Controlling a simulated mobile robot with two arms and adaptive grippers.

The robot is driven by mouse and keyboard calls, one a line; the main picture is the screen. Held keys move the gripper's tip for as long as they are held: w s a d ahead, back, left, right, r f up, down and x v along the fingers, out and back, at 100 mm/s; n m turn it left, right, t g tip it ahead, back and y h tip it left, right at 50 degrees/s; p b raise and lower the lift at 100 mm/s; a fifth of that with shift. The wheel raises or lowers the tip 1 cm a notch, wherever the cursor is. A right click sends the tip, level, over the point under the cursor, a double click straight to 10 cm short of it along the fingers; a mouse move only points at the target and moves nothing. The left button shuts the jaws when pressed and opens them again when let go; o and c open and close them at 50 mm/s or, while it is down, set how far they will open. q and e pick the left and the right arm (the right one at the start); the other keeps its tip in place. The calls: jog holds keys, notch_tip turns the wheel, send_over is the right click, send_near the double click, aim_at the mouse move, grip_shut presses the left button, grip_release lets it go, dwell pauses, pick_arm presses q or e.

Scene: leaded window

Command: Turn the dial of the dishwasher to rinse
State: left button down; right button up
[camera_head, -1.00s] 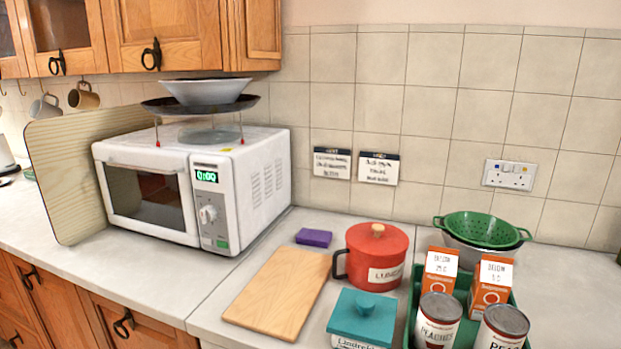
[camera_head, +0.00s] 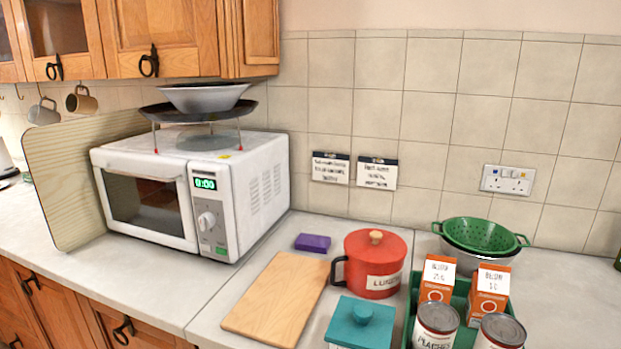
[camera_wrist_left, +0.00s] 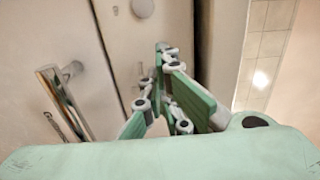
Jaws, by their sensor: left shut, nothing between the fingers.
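In the left wrist view my left gripper (camera_wrist_left: 163,55) has green fingers drawn together, with nothing visible between them. It points at a pale, cream-white appliance front. A small round knob (camera_wrist_left: 143,8) shows on that front at the top edge, beyond the fingertips and slightly left. I cannot tell whether a fingertip touches the front, and I cannot read any marks around the knob. A metal bar handle (camera_wrist_left: 64,100) stands out at the left. No dishwasher can be made out in the head view. Neither gripper shows in the head view.
The head view shows a white microwave (camera_head: 150,230) with its own dial, a wooden board (camera_head: 277,300), a red pot (camera_head: 374,262), a teal box (camera_head: 360,322) and a green tray (camera_head: 462,290) with cans and cartons. Tiled wall (camera_wrist_left: 268,45) lies right in the wrist view.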

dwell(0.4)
pick_arm(q)
jog(key=v, duration=0.6)
jog(key=shift+a+r, duration=0.15)
jog(key=shift+a, duration=0.2)
